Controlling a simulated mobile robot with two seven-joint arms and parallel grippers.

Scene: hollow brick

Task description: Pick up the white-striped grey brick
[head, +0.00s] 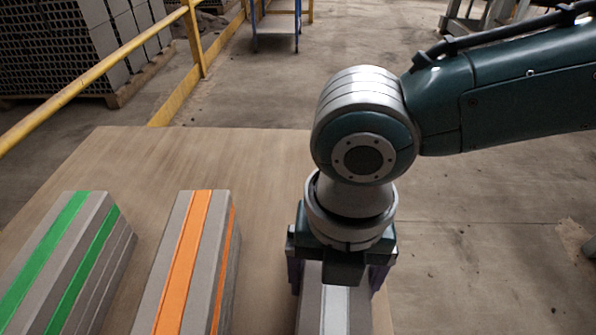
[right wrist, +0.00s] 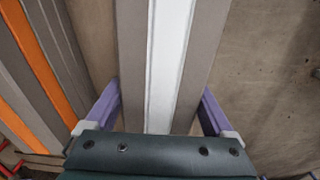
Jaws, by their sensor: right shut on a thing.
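The white-striped grey brick (head: 335,314) is at the front right of the wooden table in the head view, partly hidden under my right gripper. In the right wrist view the brick (right wrist: 171,60) runs up the middle, its white stripe lengthwise. My right gripper (head: 338,275) comes down from above and straddles the brick's far end. Its purple fingers, seen in the right wrist view (right wrist: 160,112), are shut on the brick's two long sides. I cannot tell whether the brick is clear of the table. My left gripper is not in view.
An orange-striped grey brick (head: 190,262) and a green-striped grey brick (head: 62,262) lie to the left on the wooden table (head: 240,150). The table's far part is bare. A yellow railing (head: 95,75) and stacked blocks (head: 85,45) stand beyond it at left.

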